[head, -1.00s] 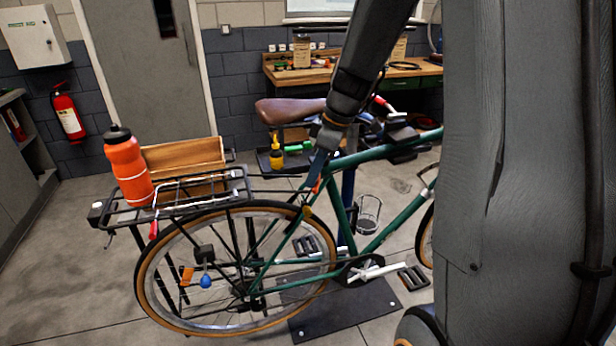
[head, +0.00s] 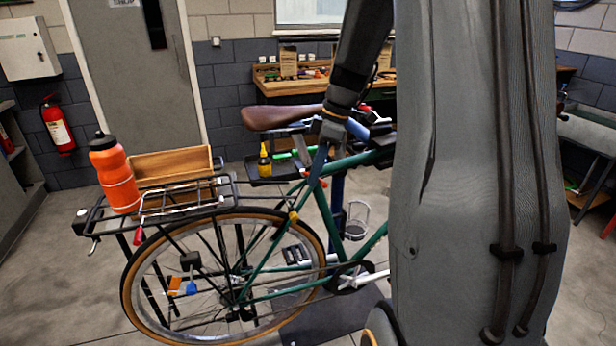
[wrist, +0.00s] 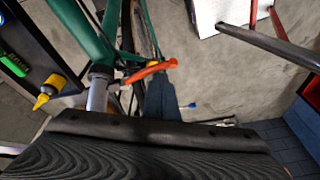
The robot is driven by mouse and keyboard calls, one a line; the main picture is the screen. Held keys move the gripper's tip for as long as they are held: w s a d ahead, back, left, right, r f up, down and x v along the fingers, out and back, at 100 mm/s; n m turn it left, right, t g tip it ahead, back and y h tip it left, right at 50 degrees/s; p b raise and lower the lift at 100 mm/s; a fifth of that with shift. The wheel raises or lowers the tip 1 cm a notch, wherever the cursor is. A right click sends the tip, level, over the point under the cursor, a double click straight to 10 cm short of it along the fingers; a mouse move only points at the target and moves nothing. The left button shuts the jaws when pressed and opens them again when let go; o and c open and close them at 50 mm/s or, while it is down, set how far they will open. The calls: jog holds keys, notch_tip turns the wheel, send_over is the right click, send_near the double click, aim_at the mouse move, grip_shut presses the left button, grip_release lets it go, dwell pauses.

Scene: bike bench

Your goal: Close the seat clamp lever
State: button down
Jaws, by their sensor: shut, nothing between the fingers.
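The orange-red seat clamp lever (wrist: 150,72) shows in the wrist view, sticking out to the right from the clamp at the base of the grey seat post (wrist: 97,95). My gripper (wrist: 161,84) is shut and empty, its narrow blue-grey fingers just under the lever's outer part; whether they touch it I cannot tell. The lever is not clear in the head view, where my gripper and arm crowd that spot.
A yellow bottle (head: 264,160) stands on a dark tray beyond the bike. My arm hides the bike's front. Floor left of the bike is clear.

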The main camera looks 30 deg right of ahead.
jog(key=shift+d+r, duration=0.1)
jog(key=shift+d, duration=0.1)
dwell(0.5)
jog(key=shift+d, duration=0.1)
jog(key=shift+s+d+r, duration=0.25)
jog(key=shift+s+d, duration=0.2)
jog(key=shift+d, duration=0.1)
jog(key=b+v, duration=0.1)
jog(key=v, duration=0.6)
jog(key=shift+r, duration=0.35)
jog(key=shift+d, duration=0.1)
dwell(0.3)
